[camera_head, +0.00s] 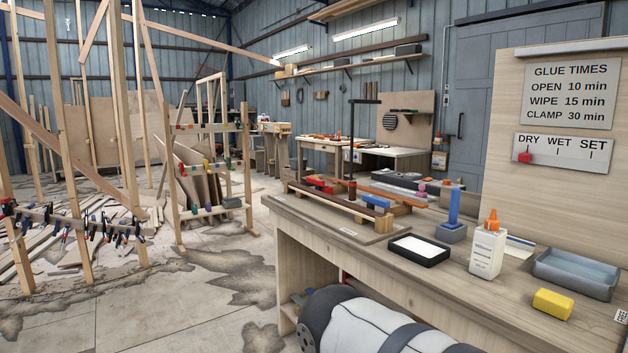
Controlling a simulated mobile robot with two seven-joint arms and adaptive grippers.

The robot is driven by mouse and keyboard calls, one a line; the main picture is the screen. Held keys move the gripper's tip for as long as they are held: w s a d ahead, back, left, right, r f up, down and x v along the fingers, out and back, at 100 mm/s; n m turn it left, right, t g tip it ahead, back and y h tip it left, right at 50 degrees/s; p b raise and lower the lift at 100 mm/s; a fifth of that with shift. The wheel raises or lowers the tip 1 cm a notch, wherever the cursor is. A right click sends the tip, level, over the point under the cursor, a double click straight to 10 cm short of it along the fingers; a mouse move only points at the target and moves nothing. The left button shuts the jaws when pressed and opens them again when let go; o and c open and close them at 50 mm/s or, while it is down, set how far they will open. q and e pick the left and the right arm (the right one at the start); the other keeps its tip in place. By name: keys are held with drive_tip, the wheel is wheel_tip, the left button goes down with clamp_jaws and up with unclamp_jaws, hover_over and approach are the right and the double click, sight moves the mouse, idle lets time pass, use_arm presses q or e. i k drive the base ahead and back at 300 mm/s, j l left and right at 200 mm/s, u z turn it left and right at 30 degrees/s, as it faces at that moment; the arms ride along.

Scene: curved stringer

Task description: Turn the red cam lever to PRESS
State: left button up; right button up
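A red piece (320,185), which looks like the cam lever, lies on a long wooden fixture (330,203) on the workbench's far left part. It is small here, and I cannot read a PRESS mark or tell which way the lever points. A dark upright post (352,140) rises behind the red piece. Neither of my grippers can be made out in this view.
On the workbench (400,275) are a black-rimmed white pad (420,249), a glue bottle (488,252), a blue upright piece in a holder (453,220), a yellow block (552,304) and a grey tray (575,275). A DRY/WET/SET board (564,149) has a red marker by DRY.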

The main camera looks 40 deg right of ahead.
sight(313, 181)
drive_tip(key=i+z, duration=0.35)
drive_tip(key=i, duration=0.75)
